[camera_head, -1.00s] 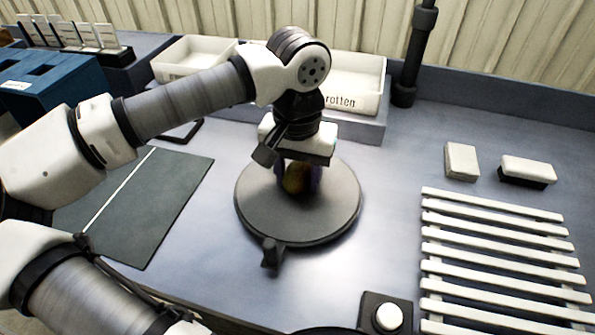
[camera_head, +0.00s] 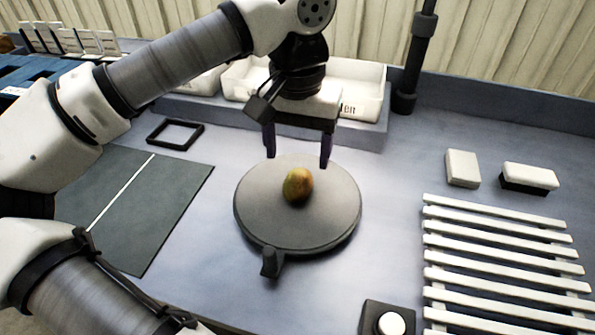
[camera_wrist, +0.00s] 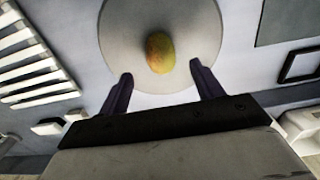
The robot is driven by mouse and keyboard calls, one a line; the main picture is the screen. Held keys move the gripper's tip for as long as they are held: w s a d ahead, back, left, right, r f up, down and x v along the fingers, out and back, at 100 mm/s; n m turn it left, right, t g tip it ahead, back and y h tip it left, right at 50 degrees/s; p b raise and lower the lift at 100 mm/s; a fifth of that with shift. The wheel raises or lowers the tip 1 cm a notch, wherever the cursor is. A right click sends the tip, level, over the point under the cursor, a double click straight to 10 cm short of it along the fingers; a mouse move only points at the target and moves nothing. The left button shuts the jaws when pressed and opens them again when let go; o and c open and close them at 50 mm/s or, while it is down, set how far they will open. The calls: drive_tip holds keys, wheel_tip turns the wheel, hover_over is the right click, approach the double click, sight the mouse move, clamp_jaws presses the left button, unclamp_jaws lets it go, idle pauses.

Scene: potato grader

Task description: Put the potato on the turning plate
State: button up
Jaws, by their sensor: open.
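The potato (camera_head: 298,185), yellow-brown with a greenish side, lies on the round grey turning plate (camera_head: 262,222), near its middle. My gripper (camera_head: 298,162) is open and empty above the back part of the plate, apart from the potato. In the wrist view the potato (camera_wrist: 160,52) rests on the pale plate (camera_wrist: 122,40), beyond the spread fingertips of my gripper (camera_wrist: 160,72). A short dark handle sticks out from the plate's front edge.
White bins (camera_head: 362,82) stand at the back behind my gripper. A slatted white rack (camera_head: 500,255) is at the right, with two white blocks behind it. A white button (camera_head: 391,323) is at the front. A dark mat (camera_head: 160,200) and a black frame (camera_head: 175,122) lie at the left.

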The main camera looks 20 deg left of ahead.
sight(297, 178)
drive_tip(key=shift+r, duration=2.35)
